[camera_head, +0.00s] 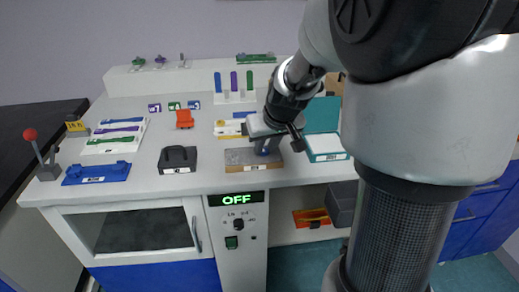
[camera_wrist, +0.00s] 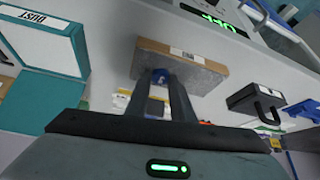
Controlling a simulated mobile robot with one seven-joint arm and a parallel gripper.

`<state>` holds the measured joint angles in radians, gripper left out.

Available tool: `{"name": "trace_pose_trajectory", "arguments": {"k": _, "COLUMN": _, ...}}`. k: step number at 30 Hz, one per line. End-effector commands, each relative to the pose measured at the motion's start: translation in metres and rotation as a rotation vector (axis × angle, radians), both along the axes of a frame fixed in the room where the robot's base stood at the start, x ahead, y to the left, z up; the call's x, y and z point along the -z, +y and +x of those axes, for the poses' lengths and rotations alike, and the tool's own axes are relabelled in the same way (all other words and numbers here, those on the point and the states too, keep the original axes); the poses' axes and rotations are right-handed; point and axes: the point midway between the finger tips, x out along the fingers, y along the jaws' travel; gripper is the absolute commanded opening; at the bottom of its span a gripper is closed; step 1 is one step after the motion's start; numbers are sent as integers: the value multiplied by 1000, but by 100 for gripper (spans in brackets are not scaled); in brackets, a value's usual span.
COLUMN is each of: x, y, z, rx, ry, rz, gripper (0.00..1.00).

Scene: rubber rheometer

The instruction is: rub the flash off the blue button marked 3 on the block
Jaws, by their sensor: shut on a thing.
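The block (camera_head: 238,158) is a grey slab with a tan front edge and a white label, near the front of the worktop. It also shows in the wrist view (camera_wrist: 205,75). My gripper (camera_head: 266,150) points down over the right part of the block. In the wrist view my gripper (camera_wrist: 160,82) is shut on a small blue button (camera_wrist: 160,74), which shows between the fingertips at the block. A pale mark is on the button, but I cannot read its number. I cannot tell whether the button touches the block's top. Any flash is too small to see.
A teal box labelled DUST (camera_wrist: 40,55) stands right of the block in the head view. A black handled weight (camera_head: 177,159) stands left of it. A blue tray (camera_head: 97,173) and red-knobbed lever (camera_head: 31,136) are farther left. The display (camera_head: 237,199) reads OFF.

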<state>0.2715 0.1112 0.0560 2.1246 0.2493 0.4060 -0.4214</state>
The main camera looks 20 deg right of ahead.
Motion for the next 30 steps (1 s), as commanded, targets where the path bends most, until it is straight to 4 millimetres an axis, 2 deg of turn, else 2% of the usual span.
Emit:
{"name": "trace_pose_trajectory", "arguments": {"k": 6, "x": 5, "y": -19, "z": -4, "rx": 3, "ry": 0, "rz": 1, "gripper": 3}}
{"name": "trace_pose_trajectory", "arguments": {"k": 11, "x": 4, "y": -24, "z": -6, "rx": 2, "ry": 3, "rz": 0, "gripper": 3}}
{"name": "trace_pose_trajectory", "arguments": {"k": 24, "x": 2, "y": 10, "z": 0, "rx": -5, "ry": 7, "rz": 2, "gripper": 3}}
{"name": "trace_pose_trajectory", "arguments": {"k": 30, "x": 2, "y": 16, "z": 2, "rx": -4, "ry": 6, "rz": 2, "gripper": 3}}
